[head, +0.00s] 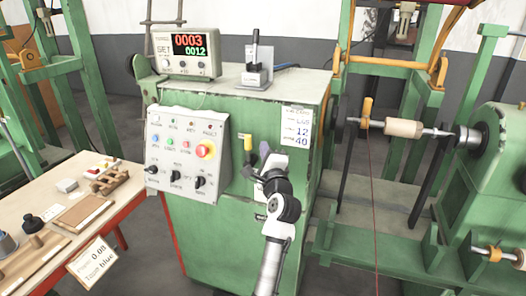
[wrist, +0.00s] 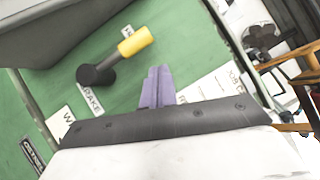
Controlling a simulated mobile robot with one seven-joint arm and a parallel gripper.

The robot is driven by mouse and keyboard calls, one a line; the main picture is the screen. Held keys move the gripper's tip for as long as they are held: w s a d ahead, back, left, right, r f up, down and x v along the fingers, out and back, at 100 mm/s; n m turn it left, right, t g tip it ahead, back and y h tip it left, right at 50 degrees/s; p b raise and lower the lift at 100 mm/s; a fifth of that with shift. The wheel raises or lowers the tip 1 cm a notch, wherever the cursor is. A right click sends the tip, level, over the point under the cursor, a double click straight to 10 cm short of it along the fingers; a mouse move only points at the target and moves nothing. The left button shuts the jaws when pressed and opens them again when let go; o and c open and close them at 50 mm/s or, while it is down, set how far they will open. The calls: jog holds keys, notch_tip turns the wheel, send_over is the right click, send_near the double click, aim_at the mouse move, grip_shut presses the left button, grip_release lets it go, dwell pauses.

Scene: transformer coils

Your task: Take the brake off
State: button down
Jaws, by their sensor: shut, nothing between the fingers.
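The brake lever (wrist: 136,42) has a yellow grip on a short black arm and a round black hub. It sits on the green cabinet front beside a label reading BRAKE (wrist: 91,101). In the wrist view, the purple-grey fingers of my gripper (wrist: 157,88) are together and empty. They are apart in the picture from the lever, to the right of its hub and below its grip. Contact with the panel cannot be told.
A grey control box (head: 187,150) with knobs and a red button is left of the lever. A white card (head: 297,126) hangs on the right. A counter (head: 187,53) stands on top. The winding machine (head: 480,160) is at right, a work table (head: 60,215) at left.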

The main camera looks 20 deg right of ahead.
jog(key=s+b, duration=0.3)
jog(key=s, duration=0.7)
jog(key=shift+s+d, duration=0.3)
jog(key=shift+d, duration=0.05)
